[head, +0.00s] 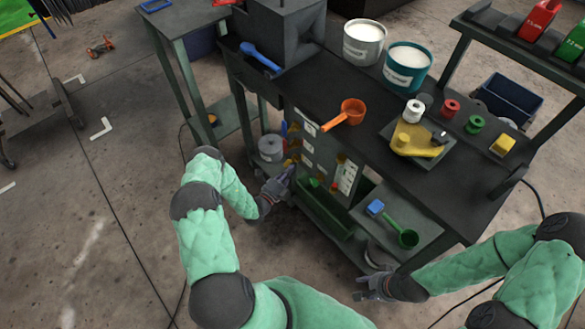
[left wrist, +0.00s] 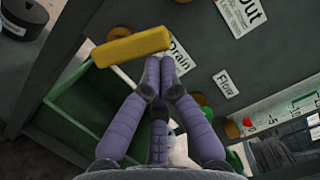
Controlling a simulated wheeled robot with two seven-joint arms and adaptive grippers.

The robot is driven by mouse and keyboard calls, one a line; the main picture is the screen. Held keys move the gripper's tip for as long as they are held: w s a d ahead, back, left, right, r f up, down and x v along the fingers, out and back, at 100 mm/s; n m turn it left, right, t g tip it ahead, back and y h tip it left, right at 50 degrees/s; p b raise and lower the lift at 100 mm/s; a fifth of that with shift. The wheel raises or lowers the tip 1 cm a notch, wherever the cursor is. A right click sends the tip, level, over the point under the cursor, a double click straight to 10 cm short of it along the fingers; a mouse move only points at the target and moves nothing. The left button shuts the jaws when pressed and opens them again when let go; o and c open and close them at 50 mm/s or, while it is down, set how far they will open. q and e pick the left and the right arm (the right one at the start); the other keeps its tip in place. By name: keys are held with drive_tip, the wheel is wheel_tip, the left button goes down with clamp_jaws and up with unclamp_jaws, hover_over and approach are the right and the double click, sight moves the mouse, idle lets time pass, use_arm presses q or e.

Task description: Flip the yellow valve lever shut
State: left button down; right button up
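The yellow valve lever (left wrist: 133,47) is a straight bar in the left wrist view, lying slanted across the panel beside the "Drain" label (left wrist: 180,57). My left gripper (left wrist: 158,68) has its fingers drawn together, with the tips just below the lever's right end and nothing seen between them. I cannot tell if the tips touch the lever. In the head view my left gripper (head: 289,172) is at the lower left of the valve panel (head: 322,160), and yellow levers (head: 292,160) show small there. My right gripper (head: 364,284) is empty, fingers apart, low at the front of the bench.
A green trough (head: 325,210) runs below the panel. A green scoop (head: 405,236) lies on the lower shelf to the right. An orange ladle (head: 345,114) overhangs the bench edge above. A grey roll (head: 271,148) is left of the panel. Open floor is at left.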

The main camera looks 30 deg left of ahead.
use_arm(q)
drive_tip(key=shift+w+a+r+n+p, duration=0.15)
drive_tip(key=shift+a+r+n+p, duration=0.3)
drive_tip(key=shift+n, duration=0.45)
use_arm(e)
drive_tip(key=shift+w+r, duration=0.35)
drive_tip(key=shift+r, duration=0.15)
use_arm(q)
drive_tip(key=shift+a+r, duration=0.15)
drive_tip(key=shift+a, duration=0.05)
use_arm(e)
drive_tip(key=shift+r, duration=0.1)
